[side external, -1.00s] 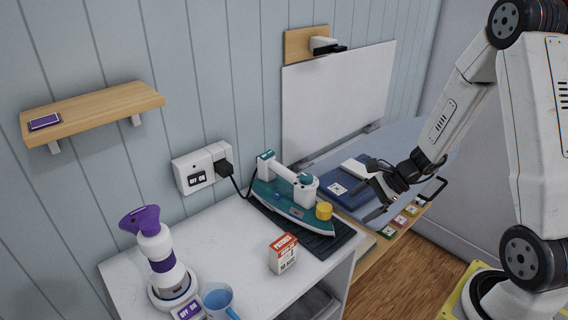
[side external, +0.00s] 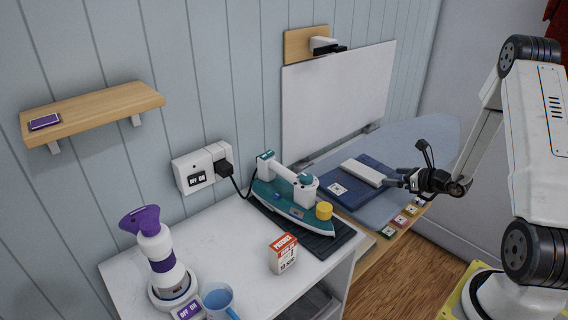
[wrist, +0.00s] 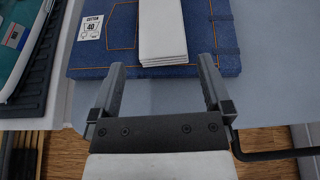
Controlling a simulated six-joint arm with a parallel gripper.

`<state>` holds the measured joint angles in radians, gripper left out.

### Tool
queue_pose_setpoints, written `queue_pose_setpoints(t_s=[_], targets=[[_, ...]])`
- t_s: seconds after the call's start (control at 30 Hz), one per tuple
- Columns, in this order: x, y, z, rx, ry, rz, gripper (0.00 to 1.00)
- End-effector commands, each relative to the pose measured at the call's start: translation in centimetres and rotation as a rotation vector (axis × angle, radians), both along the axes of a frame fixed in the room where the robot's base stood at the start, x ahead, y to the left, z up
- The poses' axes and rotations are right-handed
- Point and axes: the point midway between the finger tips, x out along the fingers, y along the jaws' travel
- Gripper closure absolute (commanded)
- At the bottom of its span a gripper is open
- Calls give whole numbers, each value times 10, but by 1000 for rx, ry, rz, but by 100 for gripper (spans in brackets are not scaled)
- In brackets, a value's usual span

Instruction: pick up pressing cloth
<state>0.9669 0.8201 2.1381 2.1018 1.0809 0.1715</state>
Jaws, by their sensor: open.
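The pressing cloth appears to be the white folded cloth (side external: 363,173), lying on folded blue denim (side external: 340,189) on the ironing board. In the wrist view the white cloth (wrist: 161,30) is a narrow folded stack with layered edges, on top of the denim (wrist: 107,45). My gripper (side external: 394,182) is beside the near right end of the cloth. In the wrist view my gripper (wrist: 162,75) is open and empty, its two fingers spread wider than the cloth, with the cloth's near end just ahead between them. Whether the fingertips touch the denim is unclear.
A teal iron (side external: 286,195) stands on a dark mat on the white cabinet (side external: 231,241), left of the board. A patches box (side external: 283,253), blue mug (side external: 219,300) and purple-topped steamer (side external: 160,257) are also there. A white panel (side external: 337,101) stands behind.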

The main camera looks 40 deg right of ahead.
Motion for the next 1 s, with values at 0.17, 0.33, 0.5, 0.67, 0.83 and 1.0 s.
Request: queue_pose_setpoints(t_s=[0.17, 0.33, 0.5, 0.67, 0.83, 1.0], targets=[[12, 0, -5, -1, 1, 3, 0], [22, 1, -10, -1, 2, 4, 0], [24, 0, -10, 0, 2, 2, 0], [29, 1, -13, 1, 2, 4, 0], [44, 0, -21, 0, 1, 5, 0], [61, -1, -29, 0, 3, 6, 0]])
